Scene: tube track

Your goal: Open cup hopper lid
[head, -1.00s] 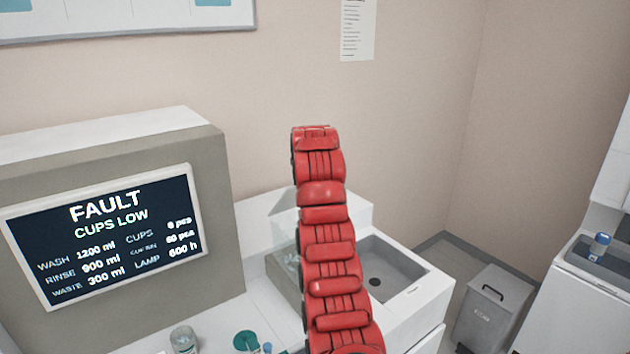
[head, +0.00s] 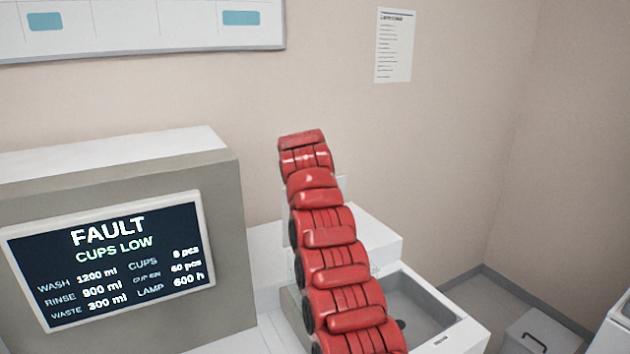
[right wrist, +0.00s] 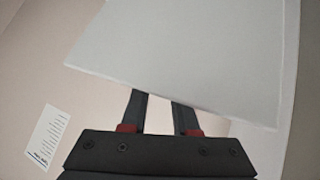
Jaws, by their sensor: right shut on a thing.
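The cup hopper lid (right wrist: 190,55) is a pale flat panel that fills the upper part of the right wrist view. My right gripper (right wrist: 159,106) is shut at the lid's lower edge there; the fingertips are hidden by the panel. In the head view my red right arm covers the gripper and most of the hopper area. A thin pale strip (head: 342,187), probably the lid, shows behind the arm. My left gripper is not in view.
A machine screen (head: 112,255) at left reads FAULT, CUPS LOW. A sink basin (head: 425,318) lies right of the arm. A grey bin (head: 545,335) stands on the floor. The wall behind is bare except for a notice (head: 395,45) and a board (head: 140,25).

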